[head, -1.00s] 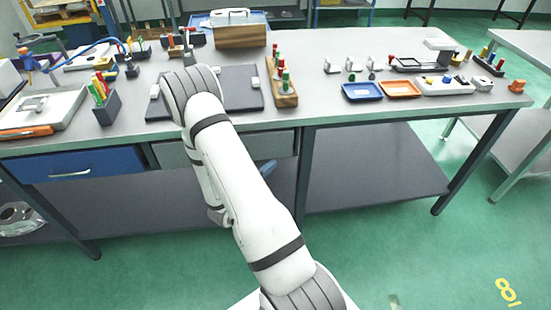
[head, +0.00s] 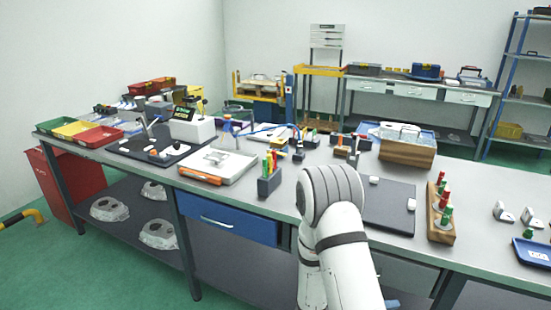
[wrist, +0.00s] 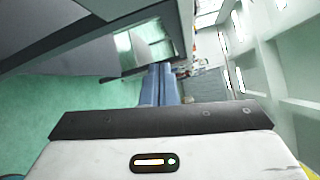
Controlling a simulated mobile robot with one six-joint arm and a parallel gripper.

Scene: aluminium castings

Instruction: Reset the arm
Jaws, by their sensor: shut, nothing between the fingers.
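My white arm (head: 338,230) rises from the bottom of the head view, and its rounded grey-banded joint stands in front of the workbench (head: 285,205). My gripper is hidden behind the arm there. In the wrist view my gripper (wrist: 157,68) shows as two blue-grey fingers side by side beyond a dark strip and a white housing with a small light. The fingers are together and hold nothing. The wrist view looks tilted, with green floor at left and pale wall at right.
On the bench are a dark mat (head: 388,218), a wooden block with coloured pegs (head: 440,228), a dark peg holder (head: 269,185), a white tray (head: 205,175) and coloured bins (head: 98,137). Castings (head: 110,209) lie on the lower shelf. A red cabinet (head: 68,180) stands at left.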

